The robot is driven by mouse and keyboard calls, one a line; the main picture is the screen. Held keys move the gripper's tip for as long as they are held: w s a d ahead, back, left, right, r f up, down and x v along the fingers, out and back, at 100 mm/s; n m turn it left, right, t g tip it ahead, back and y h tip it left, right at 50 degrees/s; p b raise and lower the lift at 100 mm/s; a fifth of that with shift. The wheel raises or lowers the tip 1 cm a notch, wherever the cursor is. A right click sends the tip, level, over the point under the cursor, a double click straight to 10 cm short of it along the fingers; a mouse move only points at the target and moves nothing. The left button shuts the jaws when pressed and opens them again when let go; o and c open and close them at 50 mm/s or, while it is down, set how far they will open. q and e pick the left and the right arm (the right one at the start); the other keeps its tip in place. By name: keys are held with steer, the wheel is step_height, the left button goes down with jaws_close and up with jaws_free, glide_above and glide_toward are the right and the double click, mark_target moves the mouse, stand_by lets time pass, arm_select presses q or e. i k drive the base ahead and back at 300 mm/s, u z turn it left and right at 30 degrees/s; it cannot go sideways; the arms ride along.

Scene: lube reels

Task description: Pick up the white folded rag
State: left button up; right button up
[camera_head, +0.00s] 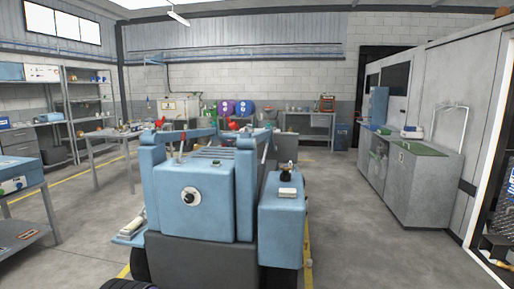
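I cannot tell for sure which thing is the white folded rag. A small whitish item (131,226) lies on the low blue ledge at the left of the blue machine (193,205). Another small pale item (287,192) sits on top of the blue box (282,222) at the machine's right. A white item (412,133) also stands on the grey cabinet at the right. All are too small to tell if they are folded cloth. Neither of my grippers is in view.
The blue machine with dark wheels blocks the middle. A grey cabinet (420,185) with a green top stands along the right wall. A workbench (35,195) is at the left edge, with shelves behind. Grey floor (365,240) is clear between machine and cabinet.

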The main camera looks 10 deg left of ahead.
mark_target(285, 193)
steer(key=z, duration=0.55)
steer(key=i, duration=0.55)
steer(key=z, duration=0.95)
steer(key=i, duration=1)
steer(key=u, duration=0.65)
steer(key=i, duration=0.65)
steer(key=u, duration=0.8)
